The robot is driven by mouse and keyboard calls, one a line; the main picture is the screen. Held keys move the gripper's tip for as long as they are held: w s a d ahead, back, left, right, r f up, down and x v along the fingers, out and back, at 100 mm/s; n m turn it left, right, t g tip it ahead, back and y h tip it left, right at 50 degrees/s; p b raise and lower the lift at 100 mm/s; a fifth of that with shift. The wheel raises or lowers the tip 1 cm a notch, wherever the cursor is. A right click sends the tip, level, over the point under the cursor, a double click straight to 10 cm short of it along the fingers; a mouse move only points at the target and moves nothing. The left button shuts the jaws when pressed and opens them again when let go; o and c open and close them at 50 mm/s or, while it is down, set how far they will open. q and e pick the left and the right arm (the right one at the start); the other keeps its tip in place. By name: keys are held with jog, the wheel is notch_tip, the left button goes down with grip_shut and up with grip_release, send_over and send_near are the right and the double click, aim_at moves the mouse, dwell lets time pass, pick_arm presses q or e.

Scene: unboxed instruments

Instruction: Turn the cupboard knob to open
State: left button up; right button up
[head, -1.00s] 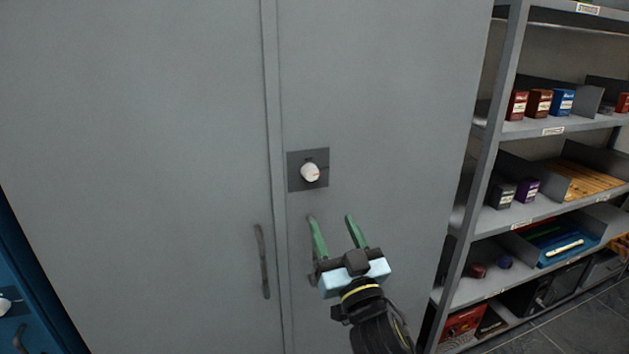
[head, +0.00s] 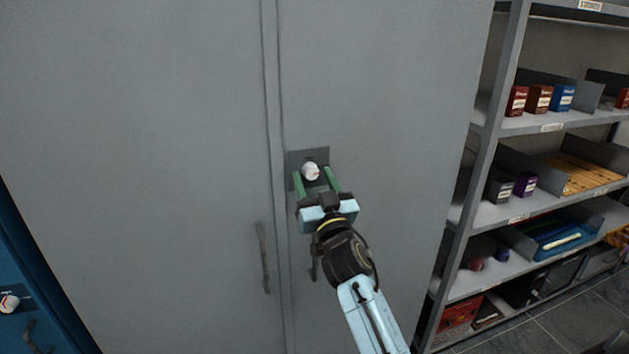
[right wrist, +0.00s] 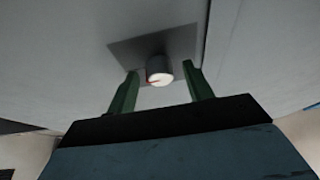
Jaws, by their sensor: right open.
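The cupboard knob (head: 311,172) is white with a red mark and sits on a dark square plate (head: 294,157) on the right door of the grey cupboard (head: 380,90). My right gripper (head: 313,174) is open, with its green fingers pointing at the plate, one on each side of the knob. In the right wrist view the knob (right wrist: 159,70) shows between and just beyond the fingertips (right wrist: 160,72), with a gap on both sides. I cannot tell whether the fingertips reach past the knob's face. My left gripper is not in view.
A vertical handle (head: 263,258) is on the left door, and another handle is partly hidden behind my right arm. A metal shelf rack (head: 487,130) with boxes and trays stands at the right. A blue cabinet (head: 30,270) with its own knob (head: 9,303) is at the lower left.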

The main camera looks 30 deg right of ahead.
jog(key=shift+c, duration=0.2)
jog(key=c, duration=0.9)
jog(key=n+y+p, duration=0.1)
jog(key=n, duration=0.1)
jog(key=n+y+p, duration=0.1)
jog(key=n, duration=0.2)
jog(key=n+y+p, duration=0.1)
jog(key=n+p, duration=0.1)
jog(key=shift+s+d+r+n+y, duration=0.1)
jog(key=shift+d+r+n+y, duration=0.1)
jog(key=shift+d+n+y, duration=0.15)
jog(key=n+y+p, duration=0.1)
jog(key=n+p, duration=0.1)
jog(key=n, duration=0.1)
jog(key=n+g+y+p, duration=0.1)
jog(key=n+y+p, duration=0.1)
jog(key=n, duration=0.2)
jog(key=shift+d+r+p, duration=0.1)
jog(key=shift+r+p, duration=0.1)
jog(key=shift+p, duration=0.1)
jog(key=n+g+p, duration=0.1)
jog(key=n, duration=0.2)
jog(key=shift+d+y, duration=0.1)
jog(key=shift+y, duration=0.25)
jog(key=shift+r+n+g, duration=0.15)
jog(key=shift+n+g, duration=0.95)
jog(key=shift+n, duration=1.15)
